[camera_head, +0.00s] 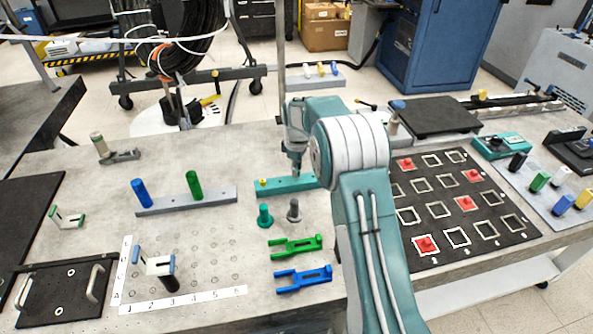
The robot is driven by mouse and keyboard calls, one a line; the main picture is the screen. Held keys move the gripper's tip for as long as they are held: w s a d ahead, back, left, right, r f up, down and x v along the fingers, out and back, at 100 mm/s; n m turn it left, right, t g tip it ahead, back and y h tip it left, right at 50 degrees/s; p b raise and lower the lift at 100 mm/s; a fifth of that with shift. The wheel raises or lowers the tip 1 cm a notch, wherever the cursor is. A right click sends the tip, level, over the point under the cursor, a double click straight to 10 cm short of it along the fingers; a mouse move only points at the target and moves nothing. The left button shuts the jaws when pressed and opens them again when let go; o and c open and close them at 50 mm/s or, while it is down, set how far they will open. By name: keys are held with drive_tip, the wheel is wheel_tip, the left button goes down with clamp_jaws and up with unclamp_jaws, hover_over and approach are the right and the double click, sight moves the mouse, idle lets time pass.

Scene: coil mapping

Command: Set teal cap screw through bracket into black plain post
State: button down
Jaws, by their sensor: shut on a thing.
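My gripper (295,165) points down at the teal bar (300,184). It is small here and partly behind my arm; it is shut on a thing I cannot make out. A teal cap-headed piece (264,215) stands upright on the table in front of the bar, beside a similar grey piece (293,210). A green forked piece (297,246) and a blue forked piece (303,279) lie nearer; I cannot tell which part is the bracket. A short black peg (517,160) is on the pale plate at right; I cannot tell whether it is the plain post.
A grey bar (170,205) carries a blue post (143,193) and a green post (193,184). A black board (480,232) with square frames and red blocks lies right of my arm. A black tray (65,300) with handles is at front left. Free table lies between.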

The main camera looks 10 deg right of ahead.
drive_tip(key=shift+r, duration=0.7)
drive_tip(key=shift+r, duration=1.65)
